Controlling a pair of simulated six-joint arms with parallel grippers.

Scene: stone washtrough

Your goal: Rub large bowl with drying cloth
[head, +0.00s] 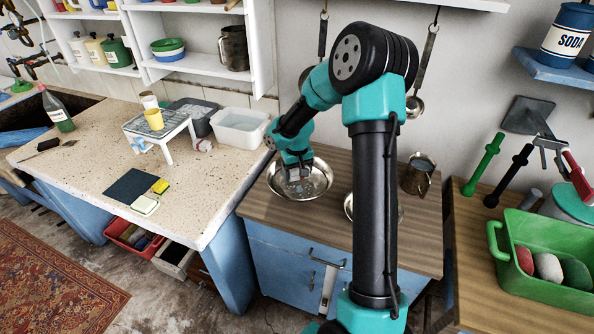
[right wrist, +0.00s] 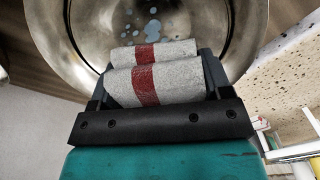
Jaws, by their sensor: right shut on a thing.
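The large bowl (head: 323,183) is a wide metal bowl on the brown wooden counter in the head view. Its shiny inside fills the top of the right wrist view (right wrist: 85,35), with several pale bluish spots (right wrist: 153,25) on it. My right gripper (head: 297,178) is over the bowl, pointing down into it. In the right wrist view it is shut on the drying cloth (right wrist: 185,82), a folded light grey cloth with a red stripe. I cannot tell whether the cloth touches the bowl. My left gripper is not in view.
A smaller bowl (head: 348,207) is partly hidden behind my right arm. A metal jug (head: 416,175) stands right of it. The speckled stone counter (head: 95,150) at left carries a white basin (head: 240,128) near the large bowl. A green crate (head: 545,285) is at far right.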

